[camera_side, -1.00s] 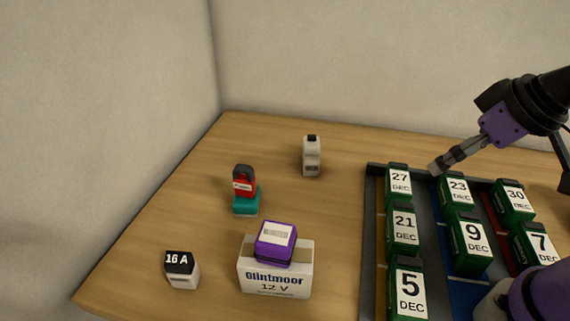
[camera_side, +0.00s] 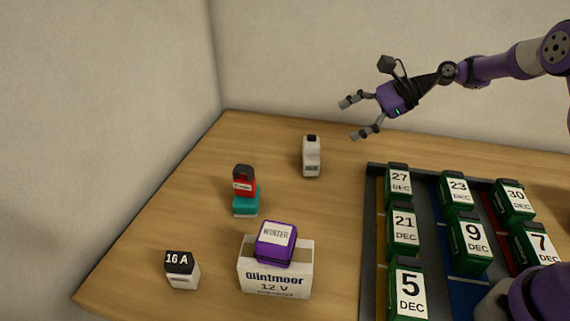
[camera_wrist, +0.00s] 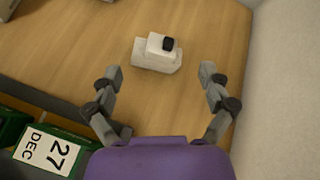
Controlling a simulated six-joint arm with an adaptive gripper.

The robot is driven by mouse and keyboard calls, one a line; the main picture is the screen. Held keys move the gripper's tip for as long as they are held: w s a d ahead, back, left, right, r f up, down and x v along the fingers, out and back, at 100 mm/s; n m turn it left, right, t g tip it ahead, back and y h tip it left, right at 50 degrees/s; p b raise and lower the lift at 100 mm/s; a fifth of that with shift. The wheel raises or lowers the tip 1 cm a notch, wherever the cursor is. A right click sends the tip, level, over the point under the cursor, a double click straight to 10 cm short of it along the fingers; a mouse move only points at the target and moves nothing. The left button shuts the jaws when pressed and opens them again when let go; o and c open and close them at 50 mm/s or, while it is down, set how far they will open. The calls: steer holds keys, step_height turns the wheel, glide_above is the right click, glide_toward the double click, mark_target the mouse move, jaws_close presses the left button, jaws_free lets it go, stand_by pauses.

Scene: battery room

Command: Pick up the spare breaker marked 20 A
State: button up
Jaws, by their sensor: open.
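A small white breaker with a black switch (camera_side: 311,158) stands on the table near the back. It also shows in the wrist view (camera_wrist: 157,53), ahead of and between my fingers; no rating can be read on it. Another white breaker with a black top marked 16 A (camera_side: 182,270) stands at the front left. No 20 A marking is readable in either view. My gripper (camera_side: 354,119) is open and empty, in the air above the back of the table, to the right of and higher than the breaker with the black switch. It also shows in the wrist view (camera_wrist: 160,75).
A dark tray (camera_side: 369,215) with several green dated blocks fills the right side. A red padlock-like item (camera_side: 243,182) sits on a teal block (camera_side: 246,202). A purple block (camera_side: 275,243) sits on a Glintmoor 12 V box (camera_side: 275,280). Walls stand behind and left.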

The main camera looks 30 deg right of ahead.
mark_target(316, 139)
steer(key=w+a+f+m, duration=0.1)
steer(key=a+f, duration=0.1)
steer(key=w+a+f+m+y, duration=0.1)
steer(key=w+a+f, duration=0.1)
steer(key=w+a+f+m, duration=0.2)
steer(key=shift+w+f+t+y, duration=0.2)
steer(key=shift+f+t+y, duration=0.1)
steer(key=shift+f, duration=0.05)
steer(key=c, duration=1.4)
